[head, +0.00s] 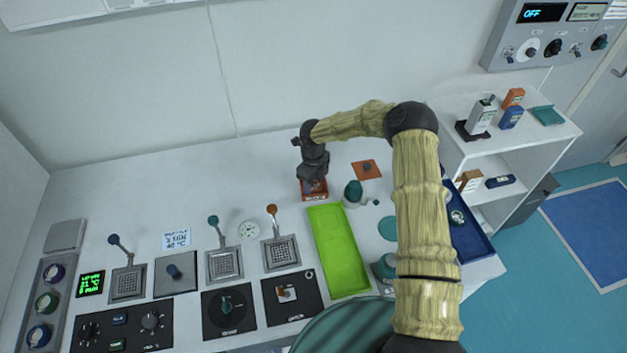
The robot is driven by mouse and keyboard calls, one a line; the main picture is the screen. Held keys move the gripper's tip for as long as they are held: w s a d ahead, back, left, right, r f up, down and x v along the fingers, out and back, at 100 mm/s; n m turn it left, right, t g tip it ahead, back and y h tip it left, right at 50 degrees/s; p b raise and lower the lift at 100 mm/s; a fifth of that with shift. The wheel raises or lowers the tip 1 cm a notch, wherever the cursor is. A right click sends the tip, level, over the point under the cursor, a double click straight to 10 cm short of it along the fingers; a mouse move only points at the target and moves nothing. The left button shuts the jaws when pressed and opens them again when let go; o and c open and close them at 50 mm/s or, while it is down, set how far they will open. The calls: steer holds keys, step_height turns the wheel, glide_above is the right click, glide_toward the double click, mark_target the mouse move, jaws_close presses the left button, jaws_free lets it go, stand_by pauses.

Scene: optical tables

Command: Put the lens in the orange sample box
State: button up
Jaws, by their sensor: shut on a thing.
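My arm reaches over the white table, and my gripper (313,181) points down at the orange sample box (314,196), near the back of the table. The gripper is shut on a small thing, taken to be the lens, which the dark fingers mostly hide. The fingertips are over or just inside the box; I cannot tell how deep. The box's front wall shows below them. A flat orange square with a dark knob (367,168), which looks like a lid, lies to the right of the box.
A bright green tray (340,250) lies just in front of the box. A dark green bottle (353,193) stands close on the right. Levers and control panels (225,265) fill the front left. A blue tray (470,237) is at the right edge, beside a white shelf (500,150).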

mark_target(314, 184)
steer(key=shift+f, duration=0.15)
steer(key=o, duration=0.8)
steer(key=shift+d, duration=0.1)
step_height(314, 184, up, 12)
steer(key=b, duration=0.2)
stand_by(0.6)
